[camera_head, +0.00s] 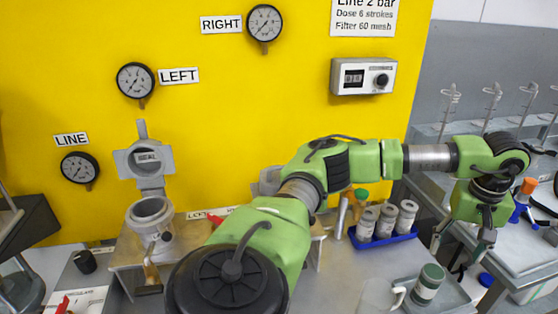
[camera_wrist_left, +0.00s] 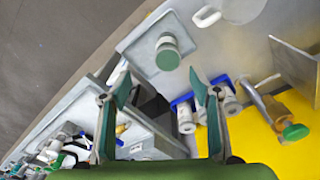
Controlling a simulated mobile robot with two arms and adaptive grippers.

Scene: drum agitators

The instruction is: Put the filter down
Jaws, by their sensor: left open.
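A grey canister with a green cap (camera_head: 428,283), which may be the filter, stands upright on a pale grey tray (camera_head: 462,301). It also shows from above in the left wrist view (camera_wrist_left: 168,55). My left gripper (camera_head: 460,248) is open and empty, above the tray and behind and to the right of the canister, apart from it. In the left wrist view the open fingers (camera_wrist_left: 159,84) have nothing between them. Three grey cylinders (camera_head: 385,220) stand in a blue holder (camera_head: 384,241) left of the gripper. My right gripper is out of view.
A white mug (camera_head: 378,296) stands left of the tray. An open grey housing (camera_head: 152,212) is at the left before the yellow panel (camera_head: 220,110). Blue-capped bottles and tools crowd the right bench. My left arm hides part of the middle bench.

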